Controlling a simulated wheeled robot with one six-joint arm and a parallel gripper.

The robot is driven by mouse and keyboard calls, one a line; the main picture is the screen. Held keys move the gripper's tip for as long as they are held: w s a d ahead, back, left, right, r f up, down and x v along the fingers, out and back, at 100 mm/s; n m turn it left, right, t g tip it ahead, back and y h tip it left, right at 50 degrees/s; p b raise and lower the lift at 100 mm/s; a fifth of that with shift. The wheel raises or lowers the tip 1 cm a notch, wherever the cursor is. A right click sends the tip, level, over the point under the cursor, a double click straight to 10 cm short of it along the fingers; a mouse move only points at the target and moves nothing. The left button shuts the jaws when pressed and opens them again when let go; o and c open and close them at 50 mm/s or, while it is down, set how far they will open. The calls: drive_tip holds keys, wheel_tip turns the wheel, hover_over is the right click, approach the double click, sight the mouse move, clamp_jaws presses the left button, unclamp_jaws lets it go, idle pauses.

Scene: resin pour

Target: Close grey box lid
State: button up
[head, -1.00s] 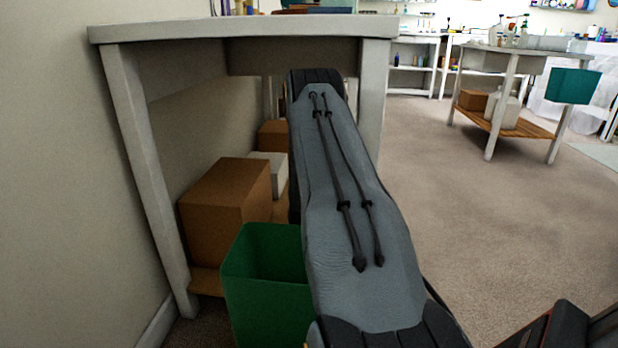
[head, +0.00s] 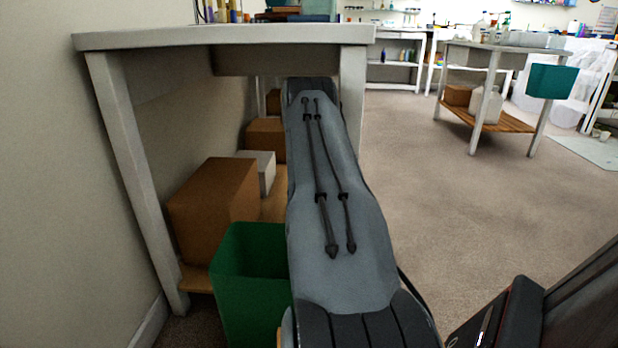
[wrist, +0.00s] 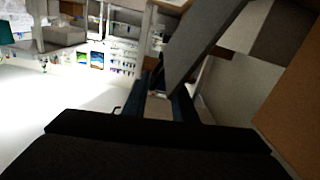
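The grey box (head: 264,168) is a small pale box on the low shelf under the table, between brown cartons in the head view. My arm partly covers its right side, and its lid cannot be made out there. My arm reaches forward under the table, and its far end is hidden in the head view. In the wrist view the dark gripper (wrist: 166,108) shows at the lower middle, and its finger opening is unclear. A tilted grey panel (wrist: 203,45) stands just beyond it; I cannot tell whether it is the lid or a table part.
A big brown carton (head: 212,205) and a green bin (head: 250,285) stand left of my arm. The white table (head: 215,38) is above, with a leg (head: 352,120) close to my arm. Open carpet (head: 450,210) lies to the right.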

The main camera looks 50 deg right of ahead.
drive_tip(key=p+v, duration=0.3)
drive_tip(key=v, duration=0.4)
drive_tip(key=shift+s+a, duration=0.25)
drive_tip(key=shift+a, duration=0.05)
drive_tip(key=shift+d, duration=0.1)
idle(0.4)
